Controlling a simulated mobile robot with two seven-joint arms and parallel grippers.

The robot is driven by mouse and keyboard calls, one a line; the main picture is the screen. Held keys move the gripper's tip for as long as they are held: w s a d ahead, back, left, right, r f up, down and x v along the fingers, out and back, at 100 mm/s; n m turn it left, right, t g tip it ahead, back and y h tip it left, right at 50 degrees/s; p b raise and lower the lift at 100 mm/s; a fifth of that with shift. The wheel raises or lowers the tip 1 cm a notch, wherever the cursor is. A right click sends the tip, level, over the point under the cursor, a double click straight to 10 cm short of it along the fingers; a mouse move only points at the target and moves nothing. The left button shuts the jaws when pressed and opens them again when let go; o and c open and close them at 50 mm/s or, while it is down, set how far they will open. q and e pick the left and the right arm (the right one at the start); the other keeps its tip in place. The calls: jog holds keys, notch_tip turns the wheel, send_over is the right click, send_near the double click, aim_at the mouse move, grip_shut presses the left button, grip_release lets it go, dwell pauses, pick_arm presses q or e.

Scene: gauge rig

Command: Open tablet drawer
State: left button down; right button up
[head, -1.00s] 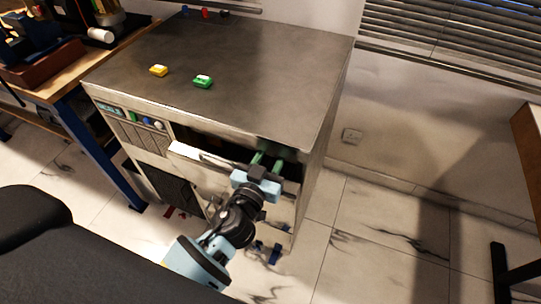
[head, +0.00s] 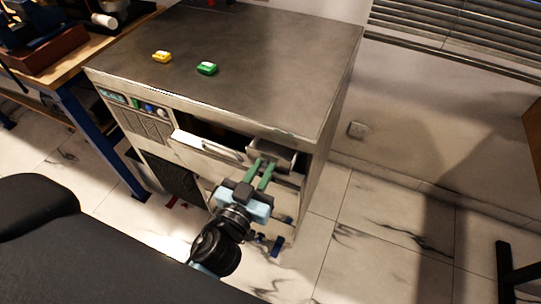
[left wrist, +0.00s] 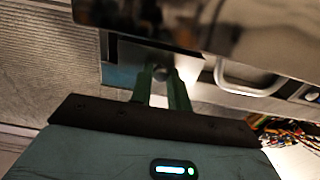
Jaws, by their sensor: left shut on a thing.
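My left gripper (head: 263,170) is at the front right of the grey metal cabinet. It is shut on the knob (left wrist: 186,74) of a small drawer (head: 286,157), with its green fingers on either side of the knob in the left wrist view (left wrist: 163,85). The small drawer stands partly out of the cabinet, just under the top, and its open upper side shows. I cannot read any label on it. My right gripper is not in view.
A wider front with a bar handle (head: 222,151) tilts or stands out left of the small drawer. The cabinet top (head: 250,45) holds a yellow block (head: 162,57) and a green block (head: 207,68). A wooden bench (head: 75,70) stands left.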

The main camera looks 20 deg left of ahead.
pick_arm(q)
jog(key=s+b, duration=0.1)
jog(key=s, duration=0.3)
jog(key=shift+s+f, duration=0.15)
jog(key=shift+s, duration=0.45)
jog(key=c, duration=1.3)
grip_release()
jog(key=shift+c, duration=0.2)
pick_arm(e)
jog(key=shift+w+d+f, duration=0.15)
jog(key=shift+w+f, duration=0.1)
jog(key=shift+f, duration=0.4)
pick_arm(q)
jog(key=shift+a, duration=0.1)
jog(key=shift+s, duration=0.1)
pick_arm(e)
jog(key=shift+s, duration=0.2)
